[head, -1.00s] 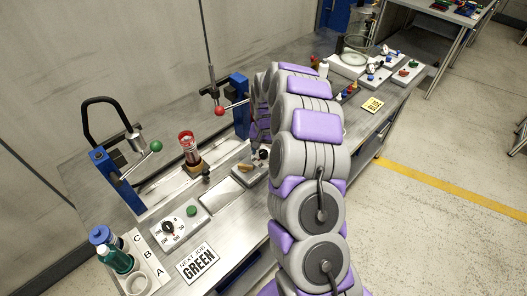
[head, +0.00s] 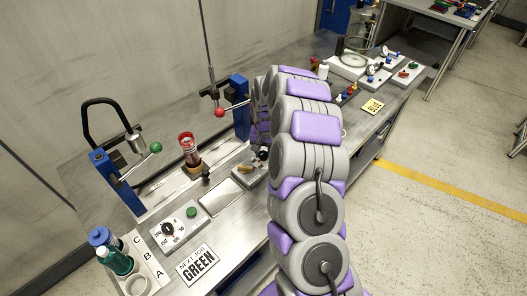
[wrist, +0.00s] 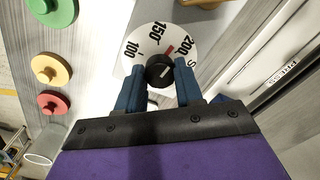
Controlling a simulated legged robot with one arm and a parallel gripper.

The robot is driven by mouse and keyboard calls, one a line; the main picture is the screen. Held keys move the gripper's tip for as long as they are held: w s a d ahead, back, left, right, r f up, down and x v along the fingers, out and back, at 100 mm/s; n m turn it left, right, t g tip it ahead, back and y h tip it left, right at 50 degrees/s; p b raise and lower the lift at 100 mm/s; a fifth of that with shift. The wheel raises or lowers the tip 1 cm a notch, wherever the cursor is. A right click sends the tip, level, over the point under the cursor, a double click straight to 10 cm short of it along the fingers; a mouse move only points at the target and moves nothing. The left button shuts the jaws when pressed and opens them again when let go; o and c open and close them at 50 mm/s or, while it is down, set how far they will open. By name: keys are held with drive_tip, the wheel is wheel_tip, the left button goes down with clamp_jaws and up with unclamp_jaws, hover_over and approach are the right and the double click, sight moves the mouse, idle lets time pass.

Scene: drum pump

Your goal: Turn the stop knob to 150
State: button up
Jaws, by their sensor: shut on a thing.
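In the wrist view a black round knob (wrist: 160,72) sits at the middle of a white dial (wrist: 150,42) printed with 100, 150 and 200. Its red mark points between 150 and 200, nearer 200. My gripper (wrist: 160,84) has its two blue fingers shut on this knob, one on each side. In the head view my gripper is mostly hidden behind my arm, over a small panel (head: 247,176) at mid-bench. The held knob cannot be made out there.
Another black dial knob (head: 168,229) and a green button (head: 191,211) are on a panel nearer the front. A red-capped bottle (head: 187,150) stands between blue posts. Green (wrist: 52,10), yellow (wrist: 51,68) and red (wrist: 53,103) round pieces lie left of the dial.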

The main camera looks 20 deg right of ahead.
drive_tip(key=shift+n+p, duration=0.3)
drive_tip(key=shift+n, duration=0.1)
drive_tip(key=n+p, duration=0.1)
drive_tip(key=n, duration=0.1)
drive_tip(key=shift+r+n+p, duration=0.1)
drive_tip(key=shift+n+p, duration=0.2)
drive_tip(key=shift+p, duration=0.05)
drive_tip(key=shift+n+p, duration=0.65)
drive_tip(key=shift+n, duration=1.35)
drive_tip(key=o, duration=1)
drive_tip(key=shift+o, duration=0.2)
